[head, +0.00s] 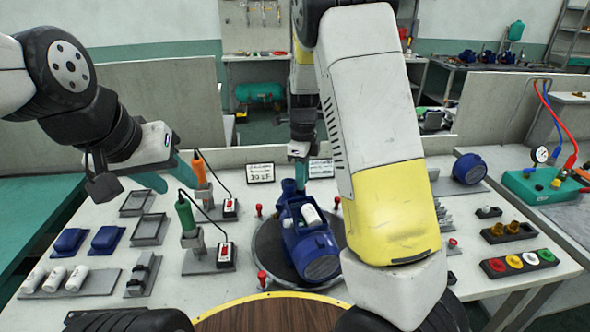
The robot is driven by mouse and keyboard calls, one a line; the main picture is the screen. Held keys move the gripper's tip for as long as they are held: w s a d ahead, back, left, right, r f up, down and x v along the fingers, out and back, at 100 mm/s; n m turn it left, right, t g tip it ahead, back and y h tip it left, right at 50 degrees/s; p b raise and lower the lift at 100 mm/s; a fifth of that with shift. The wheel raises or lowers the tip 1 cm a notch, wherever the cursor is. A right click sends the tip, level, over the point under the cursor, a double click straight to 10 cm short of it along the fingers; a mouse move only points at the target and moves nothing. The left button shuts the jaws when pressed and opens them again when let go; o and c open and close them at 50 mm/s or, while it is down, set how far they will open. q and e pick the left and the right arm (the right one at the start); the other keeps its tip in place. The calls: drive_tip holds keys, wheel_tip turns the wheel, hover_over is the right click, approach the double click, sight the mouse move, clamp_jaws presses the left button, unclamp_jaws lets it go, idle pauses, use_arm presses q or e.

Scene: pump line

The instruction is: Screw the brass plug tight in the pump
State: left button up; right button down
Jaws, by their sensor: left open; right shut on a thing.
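The blue pump (309,245) lies on a dark round plate in the middle of the bench, with a white cylinder on its top. My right gripper (299,158) points down at the pump's far upper end, its teal fingers shut close above the blue port. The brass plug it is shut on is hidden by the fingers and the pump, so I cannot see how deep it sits. My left gripper (167,174) is open and empty at the left, above the bench and apart from the pump.
Orange-handled (199,171) and green-handled (188,215) tools stand left of the pump. A black tray with brass pieces (509,231) and a tray of coloured caps (519,263) lie right. Small red-topped pegs (262,278) ring the plate. My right arm hides the bench's right middle.

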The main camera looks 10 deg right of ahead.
drive_tip(key=c, duration=1.4)
unclamp_jaws()
drive_tip(key=shift+s+a, duration=0.1)
drive_tip(key=shift+a, duration=0.05)
drive_tip(key=shift+c, duration=0.2)
drive_tip(key=shift+n, duration=1.8)
drive_tip(key=n, duration=0.2)
drive_tip(key=shift+n, duration=0.7)
